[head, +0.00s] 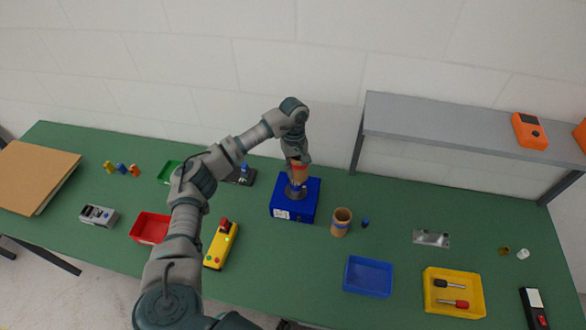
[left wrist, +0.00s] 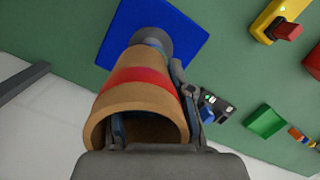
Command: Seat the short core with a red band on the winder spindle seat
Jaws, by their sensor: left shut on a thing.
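The short core with a red band (head: 300,174) is a tan tube held over the blue winder (head: 309,208). My left gripper (head: 297,162) is shut on its wall from above. In the left wrist view the core (left wrist: 138,92) shows its open near end, with one finger inside the bore and one outside. The grey spindle seat (head: 294,191) on the winder lies just below the core's lower end; it also shows in the left wrist view (left wrist: 152,38). I cannot tell whether core and seat touch. My right gripper is not in view.
Another tan core with a blue band (head: 341,224) stands right of the winder, beside a small blue piece (head: 365,223). A red tray (head: 150,228), yellow button box (head: 221,246), blue tray (head: 368,277) and yellow tray (head: 431,300) lie around. A grey shelf (head: 450,122) stands back right.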

